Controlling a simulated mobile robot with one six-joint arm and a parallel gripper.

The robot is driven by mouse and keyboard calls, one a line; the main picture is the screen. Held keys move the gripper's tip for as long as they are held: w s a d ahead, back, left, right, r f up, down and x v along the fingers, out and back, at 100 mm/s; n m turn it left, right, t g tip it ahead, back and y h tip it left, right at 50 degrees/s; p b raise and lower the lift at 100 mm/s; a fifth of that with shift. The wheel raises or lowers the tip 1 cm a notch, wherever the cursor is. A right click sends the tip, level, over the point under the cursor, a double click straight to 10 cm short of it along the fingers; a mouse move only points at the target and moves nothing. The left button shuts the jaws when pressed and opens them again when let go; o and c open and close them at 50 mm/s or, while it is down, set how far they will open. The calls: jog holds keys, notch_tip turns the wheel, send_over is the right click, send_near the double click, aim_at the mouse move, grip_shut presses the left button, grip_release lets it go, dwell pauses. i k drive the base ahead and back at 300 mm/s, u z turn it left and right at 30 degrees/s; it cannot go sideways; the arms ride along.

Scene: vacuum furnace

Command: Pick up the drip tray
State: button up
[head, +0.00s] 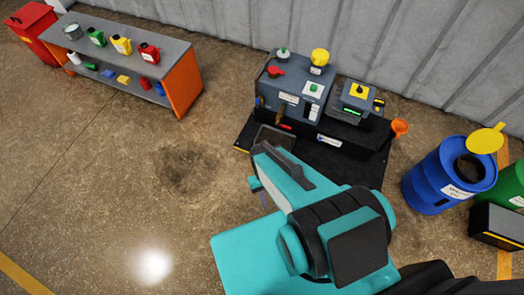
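A shallow dark grey tray (272,139), which looks like the drip tray, sits on the black mat in front of the grey pump machine. Its lower edge is partly covered by my teal and black arm. A small part of my arm's end (255,184) shows just below and left of the tray. The fingers are hidden behind the arm links, so I cannot tell whether they are open or touch anything.
The grey machine (297,93) with yellow and red caps stands behind the tray. An orange funnel (399,127) and a blue drum (446,180) are on the right. A shelf bench (120,50) with several cans is at upper left. Open floor lies left, with a dark stain.

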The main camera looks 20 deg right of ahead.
aim_at(274, 136)
jog(key=u, duration=0.2)
jog(key=k, duration=0.55)
jog(key=u, duration=0.7)
jog(key=k, duration=0.55)
jog(key=u, duration=0.9)
jog(key=i, duration=1.4)
jog(key=z, duration=0.65)
jog(key=i, duration=0.8)
jog(key=z, duration=0.35)
